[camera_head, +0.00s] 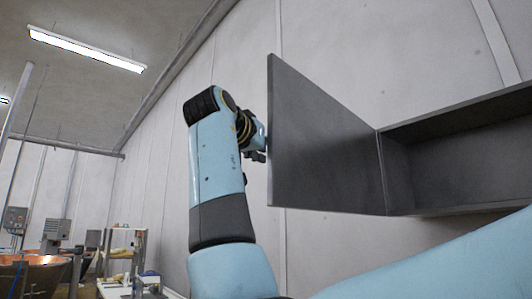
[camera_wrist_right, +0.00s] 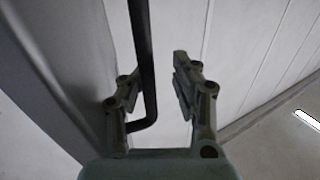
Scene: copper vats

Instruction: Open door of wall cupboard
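The wall cupboard (camera_head: 455,165) is a dark grey box on the wall at the right of the head view. Its door (camera_head: 322,145) stands wide open, swung out to the left, and part of the inside shows. My right gripper (camera_head: 257,156) is at the door's far left edge, partly hidden behind it. In the right wrist view, my right gripper (camera_wrist_right: 155,78) is open. A dark bent handle bar (camera_wrist_right: 143,55) runs between its fingers, closer to the left one, with a gap to the right one. My left gripper is not in view.
A copper vat (camera_head: 35,272) and a cluttered bench (camera_head: 112,290) stand far off at the lower left. The pale panelled wall (camera_head: 350,50) runs behind the cupboard. A ceiling lamp (camera_head: 86,49) hangs at the upper left. The space left of my right arm looks free.

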